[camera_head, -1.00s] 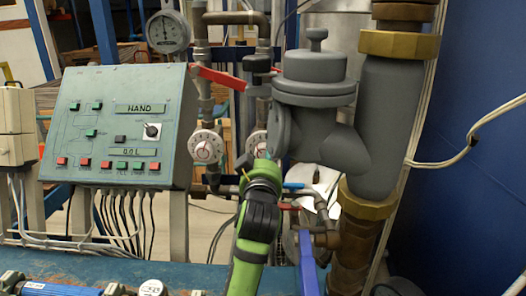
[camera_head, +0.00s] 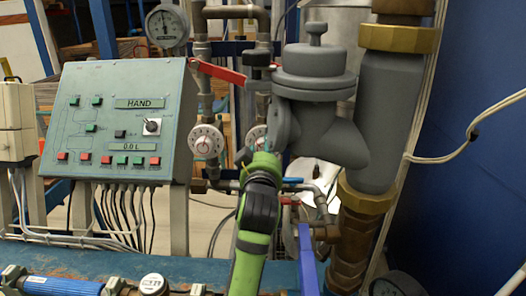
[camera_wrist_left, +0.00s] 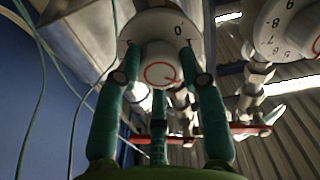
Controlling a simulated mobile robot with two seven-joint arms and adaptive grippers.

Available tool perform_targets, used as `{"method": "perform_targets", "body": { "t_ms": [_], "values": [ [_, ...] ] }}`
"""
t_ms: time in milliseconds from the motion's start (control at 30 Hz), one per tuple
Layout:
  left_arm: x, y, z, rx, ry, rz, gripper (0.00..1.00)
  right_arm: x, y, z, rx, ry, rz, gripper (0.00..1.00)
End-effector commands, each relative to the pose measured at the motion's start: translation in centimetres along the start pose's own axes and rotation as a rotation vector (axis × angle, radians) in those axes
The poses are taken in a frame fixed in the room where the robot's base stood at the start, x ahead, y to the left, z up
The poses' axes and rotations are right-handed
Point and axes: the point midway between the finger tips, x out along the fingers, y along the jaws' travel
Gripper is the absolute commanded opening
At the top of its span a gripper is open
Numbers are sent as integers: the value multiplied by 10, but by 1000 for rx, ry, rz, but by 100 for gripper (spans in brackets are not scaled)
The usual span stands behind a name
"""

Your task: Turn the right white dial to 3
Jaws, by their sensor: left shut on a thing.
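The right white dial (camera_head: 256,138) is on the pipework behind the grey valve body, partly hidden by my left gripper and the valve. My left gripper (camera_head: 252,155) reaches up to it from below. In the left wrist view, the fingers of my left gripper (camera_wrist_left: 160,66) are shut around the central knob of the right white dial (camera_wrist_left: 180,28). My right gripper is out of view.
The grey valve body (camera_head: 318,125) stands close to the right of my left gripper. A red lever (camera_head: 218,72) is above the dials, and a blue lever (camera_head: 307,258) is at lower right. A green control box (camera_head: 118,120) is at left.

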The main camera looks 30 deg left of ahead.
Motion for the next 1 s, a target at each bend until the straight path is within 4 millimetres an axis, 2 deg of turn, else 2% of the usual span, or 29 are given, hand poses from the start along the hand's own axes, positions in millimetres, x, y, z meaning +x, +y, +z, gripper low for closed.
{"method": "perform_targets", "body": {
  "t_ms": [67,100,133,167,667,1000],
  "values": [
    [0,0,1,2,-2,-1,8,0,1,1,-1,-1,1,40],
    [0,0,1,2,-2,-1,48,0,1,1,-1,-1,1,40],
    [0,0,1,2,-2,-1,60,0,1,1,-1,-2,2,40],
    [0,0,1,2,-2,-1,64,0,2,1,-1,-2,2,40],
    [0,-1,-1,51,2,-1,64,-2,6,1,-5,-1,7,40],
    [-66,0,4,41,0,3,64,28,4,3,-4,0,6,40]
  ]
}}
